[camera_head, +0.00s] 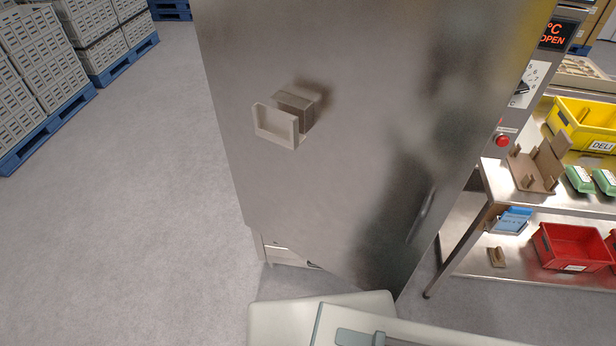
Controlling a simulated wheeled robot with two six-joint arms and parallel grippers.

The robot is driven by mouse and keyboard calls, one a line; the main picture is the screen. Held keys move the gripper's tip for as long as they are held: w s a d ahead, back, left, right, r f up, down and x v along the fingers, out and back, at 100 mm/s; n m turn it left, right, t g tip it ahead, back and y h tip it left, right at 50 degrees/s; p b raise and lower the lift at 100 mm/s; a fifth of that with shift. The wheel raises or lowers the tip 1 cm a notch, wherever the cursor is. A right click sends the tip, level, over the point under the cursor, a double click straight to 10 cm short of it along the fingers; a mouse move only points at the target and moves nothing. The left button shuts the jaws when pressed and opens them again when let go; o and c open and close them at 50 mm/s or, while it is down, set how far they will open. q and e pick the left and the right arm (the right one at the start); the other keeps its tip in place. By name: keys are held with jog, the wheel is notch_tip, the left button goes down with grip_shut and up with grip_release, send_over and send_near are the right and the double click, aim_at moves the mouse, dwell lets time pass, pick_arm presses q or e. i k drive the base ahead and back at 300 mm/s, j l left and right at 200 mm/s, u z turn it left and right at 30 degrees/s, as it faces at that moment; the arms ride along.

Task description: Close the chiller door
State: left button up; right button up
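The chiller door (340,170) is a large grey steel panel standing open in the middle of the head camera view. A pale block-shaped handle (277,125) sticks out from its left part, with nothing touching it. A display (555,35) at the upper right shows "°C OPEN" in red. The chiller's inside is hidden behind the door. Neither of my grippers shows in this view.
A steel table (500,181) at the right bears a yellow crate (580,115), a brown holder and green packs, with a red crate (572,248) on its lower shelf. Stacked grey crates (40,60) stand on blue pallets at the upper left. The floor at left is clear.

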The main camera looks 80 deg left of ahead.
aim_at(408, 98)
jog(key=l+u, duration=0.1)
jog(key=u, duration=0.75)
jog(key=l+u, duration=0.15)
jog(key=u, duration=0.25)
jog(key=l+u, duration=0.1)
jog(key=u, duration=1.05)
jog(key=i+j+u, duration=0.25)
jog(key=u, duration=0.15)
